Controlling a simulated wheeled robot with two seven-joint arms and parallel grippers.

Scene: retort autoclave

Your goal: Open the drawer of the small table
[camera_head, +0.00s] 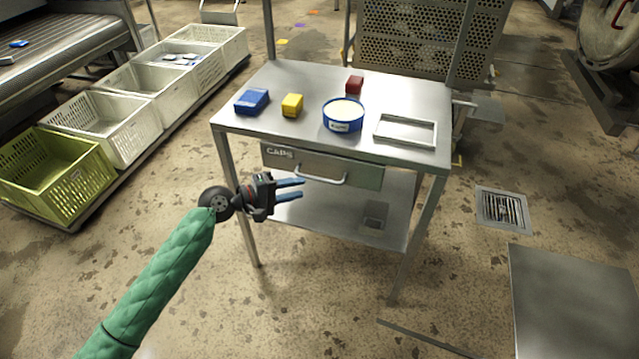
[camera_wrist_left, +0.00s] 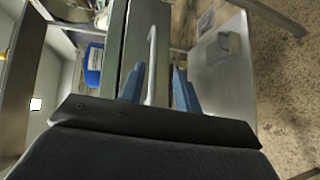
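The small table (camera_head: 290,79) is steel, with a grey drawer (camera_head: 358,173) marked "CAPS" under its top. The drawer looks shut. Its curved bar handle (camera_head: 322,181) is on the drawer's front. My left gripper (camera_head: 302,188) is open in front of the drawer, its blue fingers pointing right toward the handle. In the left wrist view the handle (camera_wrist_left: 152,60) runs up between the two fingertips (camera_wrist_left: 157,84); I cannot tell whether they touch it. My right gripper is not in view.
A lower shelf (camera_head: 330,215) lies under the drawer. Crates (camera_head: 100,125) stand at left.

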